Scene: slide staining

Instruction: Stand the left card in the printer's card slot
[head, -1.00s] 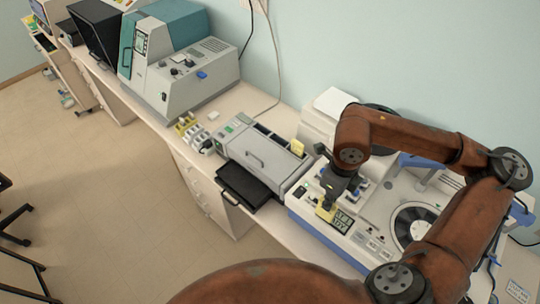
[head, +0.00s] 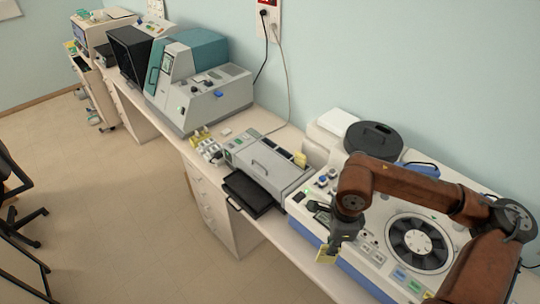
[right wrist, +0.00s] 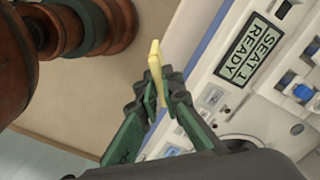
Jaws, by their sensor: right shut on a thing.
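My right gripper (head: 338,243) is shut on a small yellow card (head: 325,256) and holds it over the front edge of the white-and-blue machine. In the right wrist view, the green fingers (right wrist: 163,98) pinch the card (right wrist: 156,62), which shows nearly edge-on and sticks out past the fingertips. The grey box that looks like the printer (head: 262,163) stands to the left, with a black tray out in front. Another yellow piece (head: 300,159) stands at its right back end. The exact card slot is too small to tell. My left gripper is out of view.
Small yellow and white items (head: 204,142) lie left of the printer. A large grey-teal instrument (head: 200,90) stands farther left. Open floor lies in front of the bench.

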